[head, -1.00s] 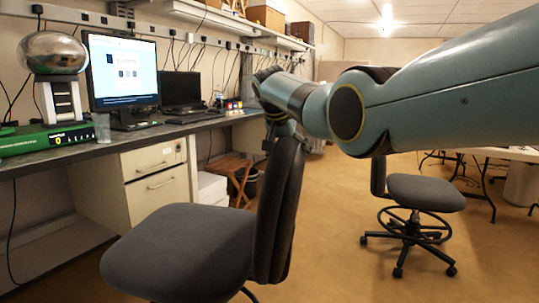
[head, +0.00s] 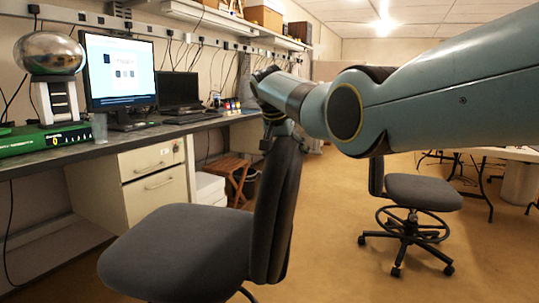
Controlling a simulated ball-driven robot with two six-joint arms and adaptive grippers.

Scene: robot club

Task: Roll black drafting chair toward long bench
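A black drafting chair (head: 180,250) with a dark grey seat stands close in front, its upright backrest (head: 275,215) to the right of the seat. My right arm comes in from the right, and its gripper (head: 268,118) is at the top of that backrest. The fingers are mostly hidden behind my arm and the chair back, so I cannot tell whether they grip it. My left gripper is not in view. The long bench (head: 40,163) runs along the left wall, to the left of the chair.
A second drafting chair (head: 422,192) with a foot ring stands at the right. A white table (head: 510,153) is behind it. A wooden stool (head: 228,168) stands beside the bench drawers (head: 155,188). Tan floor (head: 330,230) is open between the two chairs.

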